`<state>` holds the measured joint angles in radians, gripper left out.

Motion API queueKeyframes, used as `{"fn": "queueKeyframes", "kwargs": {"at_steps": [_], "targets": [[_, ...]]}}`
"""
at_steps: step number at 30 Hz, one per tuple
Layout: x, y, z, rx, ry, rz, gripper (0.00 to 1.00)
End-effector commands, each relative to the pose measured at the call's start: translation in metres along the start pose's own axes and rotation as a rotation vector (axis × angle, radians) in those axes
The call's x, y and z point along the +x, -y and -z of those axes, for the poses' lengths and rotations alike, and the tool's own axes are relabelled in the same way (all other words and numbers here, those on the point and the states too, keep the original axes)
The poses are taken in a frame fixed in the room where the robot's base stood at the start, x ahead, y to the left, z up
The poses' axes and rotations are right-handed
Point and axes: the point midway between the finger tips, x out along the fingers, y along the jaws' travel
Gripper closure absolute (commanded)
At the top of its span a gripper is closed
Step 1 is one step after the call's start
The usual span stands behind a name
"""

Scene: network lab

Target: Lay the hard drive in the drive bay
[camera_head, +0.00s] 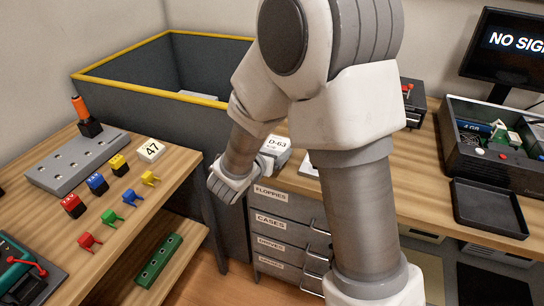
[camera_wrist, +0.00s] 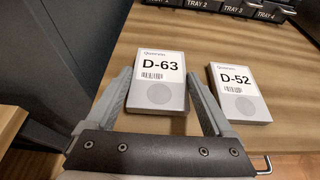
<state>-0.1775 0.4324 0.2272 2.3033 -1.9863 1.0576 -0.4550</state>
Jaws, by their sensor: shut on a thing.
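A hard drive labelled D-63 (camera_wrist: 157,80) lies on the wooden bench between the two fingers of my gripper (camera_wrist: 160,76), which is shut on it. In the head view the drive (camera_head: 277,146) shows at the bench's left end, with my gripper (camera_head: 257,168) at its near left side. A second drive, D-52 (camera_wrist: 238,94), lies apart to its right; in the head view my arm mostly hides it. I cannot tell for sure which part is the drive bay. A black unit with tray labels (camera_wrist: 222,8) stands behind the drives, cut off by the frame.
An open dark case (camera_head: 515,165) with parts inside and an empty black tray (camera_head: 488,207) stand on the right of the bench. A yellow-rimmed grey bin (camera_head: 130,73) is behind left. A left table (camera_head: 140,200) holds coloured connectors. Drawers (camera_head: 285,225) sit below the drives.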

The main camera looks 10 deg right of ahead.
Motion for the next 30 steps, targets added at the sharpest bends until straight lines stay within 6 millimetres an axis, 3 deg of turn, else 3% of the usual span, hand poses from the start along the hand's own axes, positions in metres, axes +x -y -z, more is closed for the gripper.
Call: {"fn": "queueKeyframes", "kwargs": {"at_steps": [2, 13, 14, 16, 26, 30], "targets": [[0.004, 0.0, 0.011, -0.001, -0.001, 0.001, 0.82], [0.006, 0.0, 0.013, 0.001, 0.001, 0.0, 0.82], [0.005, 0.0, 0.013, 0.001, 0.0, 0.0, 0.11], [0.005, 0.0, 0.012, 0.001, 0.0, 0.0, 0.0], [0.003, 0.0, 0.008, 0.001, 0.0, 0.0, 0.0], [-0.018, -0.002, 0.007, -0.001, 0.0, -0.005, 0.0]]}}
